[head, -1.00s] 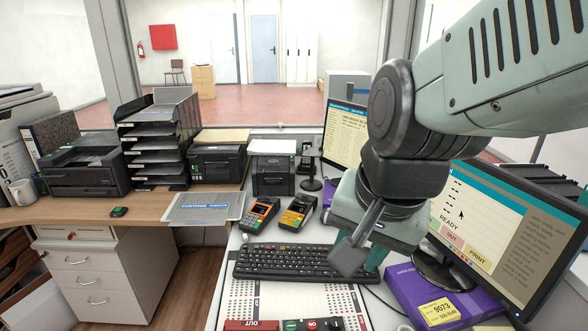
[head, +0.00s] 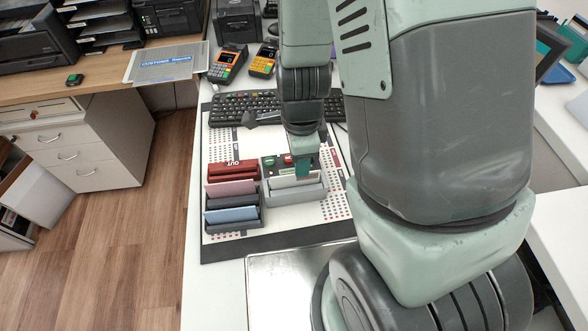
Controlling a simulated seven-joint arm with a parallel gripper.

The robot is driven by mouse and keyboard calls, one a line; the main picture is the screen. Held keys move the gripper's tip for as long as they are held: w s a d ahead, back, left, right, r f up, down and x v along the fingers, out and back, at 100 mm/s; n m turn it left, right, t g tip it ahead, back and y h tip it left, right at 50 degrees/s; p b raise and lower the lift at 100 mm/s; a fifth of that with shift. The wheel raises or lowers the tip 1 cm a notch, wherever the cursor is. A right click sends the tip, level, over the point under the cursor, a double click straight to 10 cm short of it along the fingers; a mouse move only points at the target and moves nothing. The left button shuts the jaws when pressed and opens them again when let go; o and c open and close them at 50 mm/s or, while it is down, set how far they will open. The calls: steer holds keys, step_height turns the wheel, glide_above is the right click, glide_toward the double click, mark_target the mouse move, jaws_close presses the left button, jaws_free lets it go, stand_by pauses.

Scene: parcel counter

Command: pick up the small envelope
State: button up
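My gripper (head: 302,170) points down over a grey holder (head: 305,205) on the desk mat. A green fingertip shows; the gap between the fingers is hidden, so I cannot tell whether it is open or shut. A pale, off-white envelope or card (head: 285,181) stands in that holder, right at the fingertip. I cannot tell whether they touch. In the dark holder to its left stand a pink envelope or card (head: 231,188) and a light blue one (head: 231,214). Which of these is the small envelope is unclear.
A red block marked OUT (head: 230,169) lies behind the left holder. The keyboard (head: 240,104) and two card terminals (head: 228,65) are behind the holders. A clear tray or sheet marked CUSTOMS (head: 165,64) lies at the back left. A metal plate (head: 283,279) is in front.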

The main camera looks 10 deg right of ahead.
mark_target(295, 183)
steer(key=shift+a+f, duration=0.25)
steer(key=shift+f, duration=1.4)
steer(key=shift+a+f, duration=0.2)
steer(key=shift+f, duration=1.4)
steer(key=shift+c, duration=0.5)
jaws_close()
